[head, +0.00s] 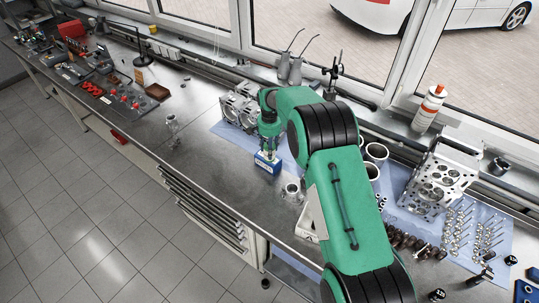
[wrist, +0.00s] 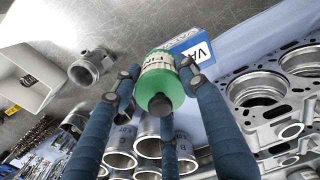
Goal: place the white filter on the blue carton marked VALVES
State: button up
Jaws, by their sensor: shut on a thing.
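The blue carton marked VALVES (head: 267,165) stands upright on the metal bench. Its blue and white side also shows in the wrist view (wrist: 199,48), behind the filter. My gripper (head: 268,147) is directly above the carton in the head view. In the wrist view its blue fingers (wrist: 158,70) are shut around the filter (wrist: 159,80), a cylinder with a white printed label, a green lower body and a dark round end. In the head view the gripper mostly hides the filter. I cannot tell whether the filter touches the carton top.
An engine block (head: 238,107) stands on the blue cloth behind the carton. Several metal cylinder sleeves (wrist: 147,147) are close by. A small metal part (head: 291,191) and a white tray (head: 306,224) lie to the right. The bench to the left of the carton is mostly clear.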

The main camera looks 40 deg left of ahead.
jog(key=shift+f+p, duration=0.55)
jog(key=shift+f, duration=1.2)
jog(key=shift+f, duration=0.2)
jog(key=o, duration=1.2)
jog(key=shift+r, duration=0.2)
notch_tip(320, 180, up, 12)
jog(key=shift+b, duration=1.25)
